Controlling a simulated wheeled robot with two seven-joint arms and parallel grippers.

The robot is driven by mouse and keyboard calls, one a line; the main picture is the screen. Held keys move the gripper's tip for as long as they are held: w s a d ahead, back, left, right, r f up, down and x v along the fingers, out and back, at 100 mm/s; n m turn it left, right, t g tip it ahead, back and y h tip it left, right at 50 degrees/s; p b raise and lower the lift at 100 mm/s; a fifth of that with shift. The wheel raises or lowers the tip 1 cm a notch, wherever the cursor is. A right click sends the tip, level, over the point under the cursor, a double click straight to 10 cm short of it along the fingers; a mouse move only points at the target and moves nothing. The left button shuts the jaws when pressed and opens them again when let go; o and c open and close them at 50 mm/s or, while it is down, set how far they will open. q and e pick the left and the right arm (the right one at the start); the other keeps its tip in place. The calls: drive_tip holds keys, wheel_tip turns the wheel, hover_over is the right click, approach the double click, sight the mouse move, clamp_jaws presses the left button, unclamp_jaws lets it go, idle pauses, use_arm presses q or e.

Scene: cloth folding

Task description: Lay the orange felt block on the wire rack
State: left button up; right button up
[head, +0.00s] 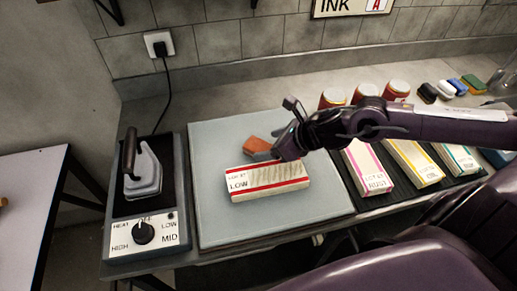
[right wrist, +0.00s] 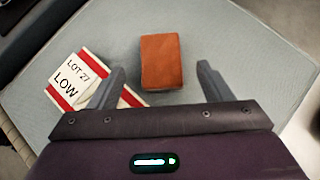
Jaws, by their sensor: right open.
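The orange felt block (head: 259,146) lies on the pale grey board (head: 222,219), just behind a cream box with red stripes marked LOW (head: 267,181). My right gripper (head: 284,143) is over the board beside the block. In the right wrist view the block (right wrist: 161,61) shows between the two spread, empty fingers of the right gripper (right wrist: 161,68), apart from both. The box (right wrist: 73,82) lies to the left there, partly behind the left finger. I cannot clearly make out a wire rack. My left gripper is not in view.
A small iron (head: 143,177) stands on a dark base with a heat dial (head: 144,232) at left. Striped boxes (head: 367,170) lie on a dark ribbed surface (head: 375,204) at right. The board's left side is clear.

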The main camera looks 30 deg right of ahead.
sight(259, 145)
drive_tip(key=shift+w+a+f+p, duration=0.2)
drive_tip(key=shift+w+a+f, duration=0.1)
drive_tip(key=shift+w, duration=0.15)
drive_tip(key=shift+w+a+f+p, duration=0.2)
drive_tip(key=shift+w+f, duration=0.05)
drive_tip(key=shift+w, duration=0.15)
drive_tip(key=shift+x, duration=1)
drive_tip(key=shift+w+a+f, duration=0.15)
drive_tip(key=shift+w+f, duration=0.15)
drive_tip(key=shift+f, duration=0.15)
drive_tip(key=c, duration=1)
drive_tip(key=shift+r, duration=0.1)
drive_tip(key=shift+c, duration=0.2)
